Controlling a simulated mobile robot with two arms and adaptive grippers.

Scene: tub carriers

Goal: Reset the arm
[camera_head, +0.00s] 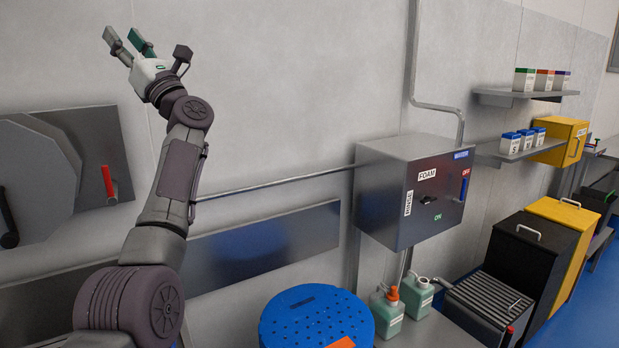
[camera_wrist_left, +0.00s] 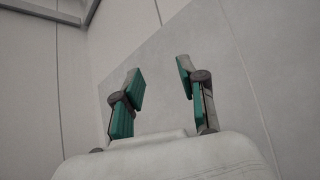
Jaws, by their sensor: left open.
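My left arm comes in from the lower left of the head view and reaches up in front of the grey wall. My left gripper (camera_head: 128,41) is at its top end, raised high and pointing up and to the left. Its two green-padded fingers stand apart with nothing between them. In the left wrist view the same gripper (camera_wrist_left: 160,82) is open and empty, with only pale wall panels behind it. My right gripper does not show.
A steel control box (camera_head: 381,197) with labels hangs on the wall right of my arm. Below stand a blue perforated lid (camera_head: 296,322), two bottles (camera_head: 387,309) and black and yellow bins (camera_head: 528,262). Shelves (camera_head: 507,97) with small containers are at the upper right. A red-handled lever (camera_head: 107,181) is at the left.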

